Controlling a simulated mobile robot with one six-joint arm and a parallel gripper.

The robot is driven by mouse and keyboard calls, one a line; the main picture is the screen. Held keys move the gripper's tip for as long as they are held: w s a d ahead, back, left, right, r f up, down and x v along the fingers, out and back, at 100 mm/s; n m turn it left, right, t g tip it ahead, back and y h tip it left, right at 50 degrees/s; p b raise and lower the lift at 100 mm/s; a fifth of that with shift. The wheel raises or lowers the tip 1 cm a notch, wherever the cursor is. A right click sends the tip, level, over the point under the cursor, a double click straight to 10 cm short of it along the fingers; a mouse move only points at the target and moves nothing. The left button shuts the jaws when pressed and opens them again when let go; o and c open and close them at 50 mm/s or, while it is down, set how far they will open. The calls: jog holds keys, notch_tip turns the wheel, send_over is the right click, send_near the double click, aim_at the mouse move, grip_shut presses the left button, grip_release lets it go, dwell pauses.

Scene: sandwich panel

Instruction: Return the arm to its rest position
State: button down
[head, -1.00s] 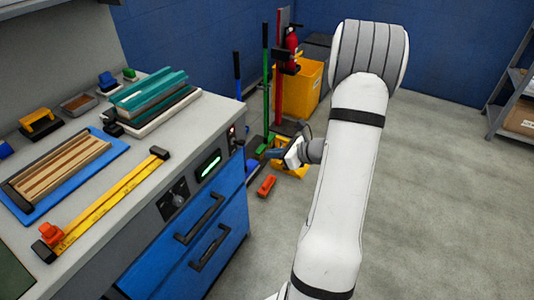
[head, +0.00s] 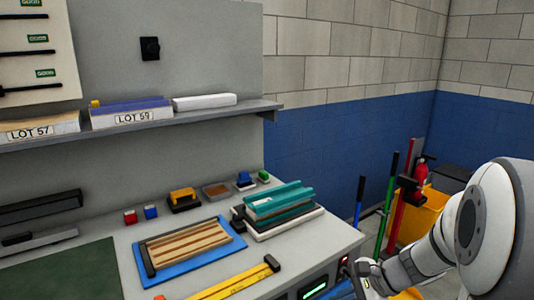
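My arm (head: 497,215) fills the lower right of the head view. It bends down and left, past the grey and white wrist joints, to my gripper (head: 364,279) near the bottom edge. The gripper is beside the right front corner of the workbench (head: 318,240). It is small and seen at an angle, so I cannot tell whether its fingers are open or shut, or hold anything.
On the bench are a blue tray (head: 134,256) with a wooden striped panel (head: 190,243), a teal stack (head: 278,200), and a yellow bar clamp (head: 240,282). A shelf (head: 262,105) hangs above. A yellow bin (head: 432,214) and a red extinguisher (head: 420,172) stand behind my arm.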

jog(key=s+a+r+n+h+p, duration=0.2)
jog(key=s+r+n+h+p, duration=0.3)
jog(key=s+r+n, duration=0.7)
jog(key=n+h, duration=0.2)
jog(key=n, duration=0.1)
jog(key=shift+s+g+h, duration=0.25)
jog(key=shift+g+h, duration=0.05)
jog(key=shift+h, duration=0.1)
